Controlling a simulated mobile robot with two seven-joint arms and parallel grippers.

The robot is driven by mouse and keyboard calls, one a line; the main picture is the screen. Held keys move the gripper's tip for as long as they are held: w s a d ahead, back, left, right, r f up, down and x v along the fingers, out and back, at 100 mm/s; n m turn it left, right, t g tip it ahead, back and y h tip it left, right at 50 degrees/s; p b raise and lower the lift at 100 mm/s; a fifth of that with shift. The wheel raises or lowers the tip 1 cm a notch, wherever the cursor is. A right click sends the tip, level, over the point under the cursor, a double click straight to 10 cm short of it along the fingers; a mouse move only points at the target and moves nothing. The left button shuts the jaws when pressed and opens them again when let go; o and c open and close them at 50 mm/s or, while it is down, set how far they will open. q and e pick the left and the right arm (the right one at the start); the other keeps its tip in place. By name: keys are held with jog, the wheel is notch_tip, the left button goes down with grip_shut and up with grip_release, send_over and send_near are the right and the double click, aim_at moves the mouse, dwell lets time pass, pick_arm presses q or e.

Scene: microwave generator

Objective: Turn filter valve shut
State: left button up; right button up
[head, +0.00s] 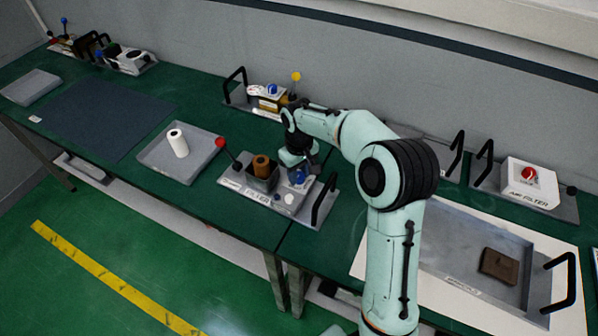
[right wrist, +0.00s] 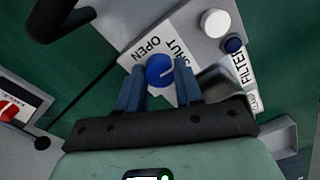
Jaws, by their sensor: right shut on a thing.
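The filter station (head: 235,186) is a grey plate marked FILTER on the green bench. It carries a brown cylinder (head: 261,167) in a dark holder and a blue valve knob (head: 298,178). In the right wrist view the blue knob (right wrist: 159,70) sits beside a white label (right wrist: 167,45) reading OPEN and SHUT. A pale mark shows on the knob, but its exact setting is hard to read. My right gripper (right wrist: 160,80) is shut on the blue knob, one finger on each side. In the head view my right gripper (head: 294,160) hides part of the knob. My left gripper is not in view.
A red-ball lever (head: 221,143) and a black handle (head: 324,200) flank the station. A grey tray (head: 160,165) with a white roll (head: 177,143) lies left. A white AIR FILTER box (head: 530,184) and a tray with a brown block (head: 499,266) are right.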

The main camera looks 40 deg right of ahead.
aim_at(299, 176)
jog(key=o, duration=1)
jog(key=shift+o, duration=0.2)
jog(key=shift+r, duration=0.1)
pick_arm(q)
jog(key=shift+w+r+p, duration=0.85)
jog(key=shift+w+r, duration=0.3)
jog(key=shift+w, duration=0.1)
pick_arm(e)
notch_tip(299, 176, up, 13)
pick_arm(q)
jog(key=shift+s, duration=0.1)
